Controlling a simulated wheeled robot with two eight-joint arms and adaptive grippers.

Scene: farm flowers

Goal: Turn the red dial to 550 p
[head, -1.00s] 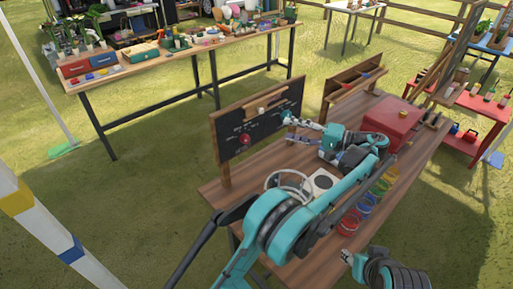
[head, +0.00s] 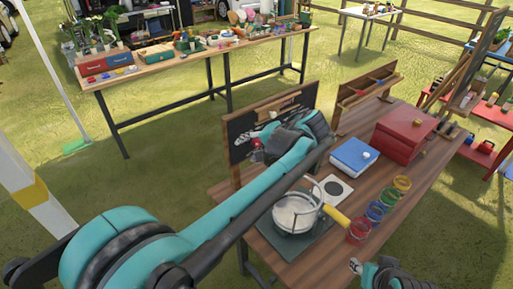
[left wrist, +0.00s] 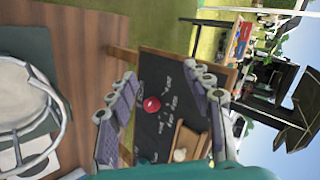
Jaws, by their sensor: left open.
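The black board (head: 238,126) stands upright in a wooden frame at the left end of the wooden table. In the left wrist view the red dial (left wrist: 152,104) is on the board (left wrist: 165,75), among white markings too small to read. My left gripper (left wrist: 160,78) is open, with a finger on either side of the dial in that view; I cannot tell whether it touches it. In the head view my left gripper (head: 266,140) is in front of the board and largely hides the dial. My right gripper (head: 356,266) is low at the bottom edge, its jaws unclear.
A blue box (head: 353,157), a red box (head: 403,136) and several coloured cups (head: 375,211) stand to the right. A wooden rack (head: 366,86) is behind. Grass lies left of the table.

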